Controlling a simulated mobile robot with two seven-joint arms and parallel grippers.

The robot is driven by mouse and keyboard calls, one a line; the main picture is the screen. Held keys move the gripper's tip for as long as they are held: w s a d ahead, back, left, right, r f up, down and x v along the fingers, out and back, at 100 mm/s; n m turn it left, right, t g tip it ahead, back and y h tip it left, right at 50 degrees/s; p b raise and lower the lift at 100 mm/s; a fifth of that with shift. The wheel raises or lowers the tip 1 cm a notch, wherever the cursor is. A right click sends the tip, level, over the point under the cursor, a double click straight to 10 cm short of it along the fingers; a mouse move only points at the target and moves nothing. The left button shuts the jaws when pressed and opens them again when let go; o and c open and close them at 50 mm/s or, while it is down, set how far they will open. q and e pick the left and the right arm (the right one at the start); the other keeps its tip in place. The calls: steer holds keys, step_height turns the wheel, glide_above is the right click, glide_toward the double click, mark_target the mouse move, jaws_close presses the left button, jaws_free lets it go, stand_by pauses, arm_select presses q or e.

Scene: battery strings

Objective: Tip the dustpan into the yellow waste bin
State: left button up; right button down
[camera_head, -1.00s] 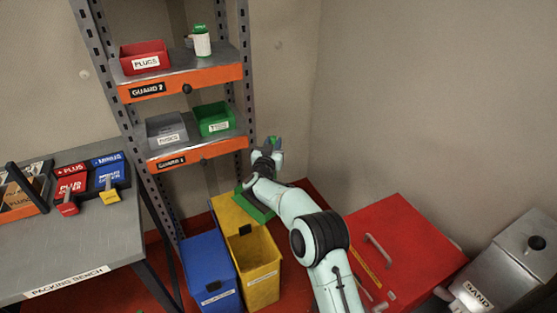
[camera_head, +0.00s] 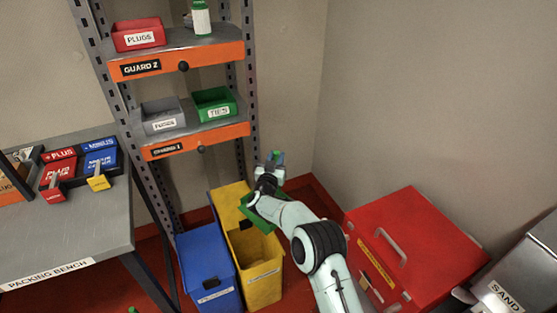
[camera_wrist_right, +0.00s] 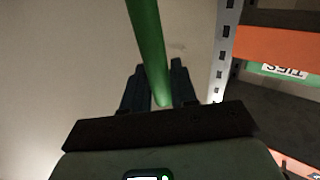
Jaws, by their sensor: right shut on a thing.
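The yellow waste bin (camera_head: 262,283) stands on the red floor with its top open and a yellow panel raised behind the opening. The green dustpan (camera_head: 258,215) is over the bin's opening and looks tilted; my right arm hides part of it, and I cannot see whether anything lies in it. My right gripper (camera_head: 272,160) is above the bin, near the shelf post. In the right wrist view, the gripper (camera_wrist_right: 160,95) is shut on the green handle (camera_wrist_right: 146,45), which passes between its fingers. My left gripper is not in view.
A blue bin (camera_head: 208,272) stands left of the yellow one. A shelf rack with orange-edged shelves (camera_head: 200,140) rises behind them. A red chest (camera_head: 425,245) and a grey sand box (camera_head: 510,290) are at the right. The packing bench (camera_head: 70,235) is at the left.

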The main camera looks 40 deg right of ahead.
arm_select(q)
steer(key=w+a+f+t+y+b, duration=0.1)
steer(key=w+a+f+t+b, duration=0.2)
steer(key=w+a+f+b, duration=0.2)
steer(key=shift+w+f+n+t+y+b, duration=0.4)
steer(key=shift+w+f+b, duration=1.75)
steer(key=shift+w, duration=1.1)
arm_select(e)
steer(key=s+a+f+n+t, duration=0.1)
steer(key=a+n+t, duration=0.4)
steer(key=a, duration=0.7)
steer(key=s+a+f+n+t+h, duration=0.1)
steer(key=a+f+n+t, duration=0.2)
steer(key=a, duration=0.8)
steer(key=shift+a+n+t, duration=0.35)
steer(key=shift+n+t, duration=0.55)
steer(key=shift+n, duration=0.2)
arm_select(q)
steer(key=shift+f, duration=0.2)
arm_select(e)
steer(key=shift+s, duration=0.1)
